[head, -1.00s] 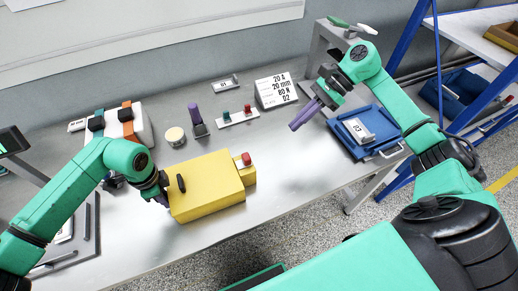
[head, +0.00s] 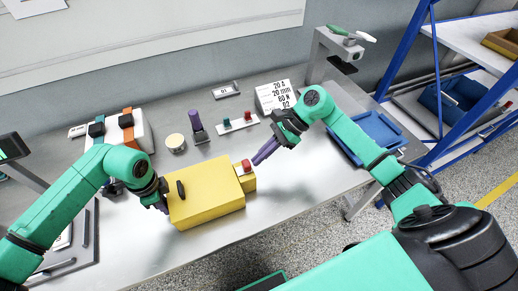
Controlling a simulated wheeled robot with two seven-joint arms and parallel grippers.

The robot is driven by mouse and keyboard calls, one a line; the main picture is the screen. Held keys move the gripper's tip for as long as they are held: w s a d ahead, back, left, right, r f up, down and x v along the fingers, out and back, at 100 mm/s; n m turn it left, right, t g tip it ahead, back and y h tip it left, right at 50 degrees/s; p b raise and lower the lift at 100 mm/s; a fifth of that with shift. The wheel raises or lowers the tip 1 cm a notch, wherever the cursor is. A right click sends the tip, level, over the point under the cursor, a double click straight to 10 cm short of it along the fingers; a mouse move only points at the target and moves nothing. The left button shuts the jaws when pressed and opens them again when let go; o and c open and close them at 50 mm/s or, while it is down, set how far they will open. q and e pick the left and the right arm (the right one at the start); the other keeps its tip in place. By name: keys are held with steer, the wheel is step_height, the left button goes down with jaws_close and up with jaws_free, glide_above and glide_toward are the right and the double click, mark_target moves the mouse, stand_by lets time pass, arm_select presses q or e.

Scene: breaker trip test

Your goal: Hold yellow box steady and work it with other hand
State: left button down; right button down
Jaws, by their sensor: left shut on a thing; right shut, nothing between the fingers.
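The yellow box (head: 207,196) lies on the metal table, with a black handle-like part (head: 181,189) near its left end. A red button (head: 246,165) sits on a smaller yellow block at its right end. My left gripper (head: 163,200) is shut on the box's left end; its fingers are partly hidden by the box and arm. My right gripper (head: 257,160) is shut and empty, its purple fingertips close to the red button from the right. I cannot tell whether they touch it.
Behind the box stand a round cream-topped item (head: 175,142), a purple-topped device (head: 197,128), a small panel with red and green knobs (head: 238,124) and a printed sign (head: 273,96). A blue tray (head: 376,127) lies at right, partly behind my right arm. The table in front is clear.

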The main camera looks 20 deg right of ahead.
mark_target(248, 162)
steer(key=shift+a, duration=0.15)
steer(key=shift+a, duration=1.4)
arm_select(q)
steer(key=shift+d, duration=0.1)
arm_select(e)
steer(key=shift+d, duration=0.1)
steer(key=d+f+v, duration=0.2)
steer(key=v, duration=1.1)
arm_select(q)
steer(key=c, duration=0.8)
jaws_free()
